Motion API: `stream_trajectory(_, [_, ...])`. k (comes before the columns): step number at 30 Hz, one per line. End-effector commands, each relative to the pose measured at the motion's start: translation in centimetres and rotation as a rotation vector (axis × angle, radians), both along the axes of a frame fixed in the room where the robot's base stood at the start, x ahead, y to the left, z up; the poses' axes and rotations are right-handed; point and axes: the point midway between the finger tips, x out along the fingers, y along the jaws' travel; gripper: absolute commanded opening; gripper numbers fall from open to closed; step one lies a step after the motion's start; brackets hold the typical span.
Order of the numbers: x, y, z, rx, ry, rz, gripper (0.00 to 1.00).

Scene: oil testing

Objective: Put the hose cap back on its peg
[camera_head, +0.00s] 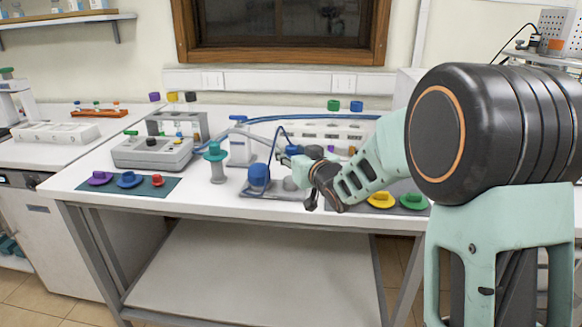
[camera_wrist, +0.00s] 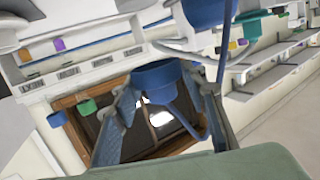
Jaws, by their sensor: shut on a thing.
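My gripper (camera_head: 293,162) is shut on a blue, cup-shaped hose cap (camera_wrist: 158,74), which sits between the two fingers in the wrist view. A thin blue strap or hose loops at the cap. In the head view the cap (camera_head: 293,150) is small and partly hidden by my gripper. It is held above the right part of a grey base plate (camera_head: 250,190) near the table's front edge. A blue rounded fitting (camera_head: 259,175) stands on this plate's left part. A short grey peg (camera_head: 290,184) stands to its right, below my gripper, and is partly hidden.
A teal-and-grey stand (camera_head: 216,163) is left of the plate. A dark mat (camera_head: 172,190) with purple, blue and red caps lies further left. Yellow and green caps (camera_head: 381,200) lie right of my gripper. A grey instrument (camera_head: 150,155) and blue hoses are behind.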

Motion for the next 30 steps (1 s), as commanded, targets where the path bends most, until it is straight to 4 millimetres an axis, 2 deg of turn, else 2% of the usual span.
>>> stream_trajectory(8, [0.1,0.3,-1.1,0.001,-0.003,0.007,0.16])
stream_trajectory(21, [0.1,0.3,-5.4,0.001,-0.003,0.006,0.16])
stream_trajectory(30, [0.1,0.3,-5.9,0.002,-0.004,0.006,0.16])
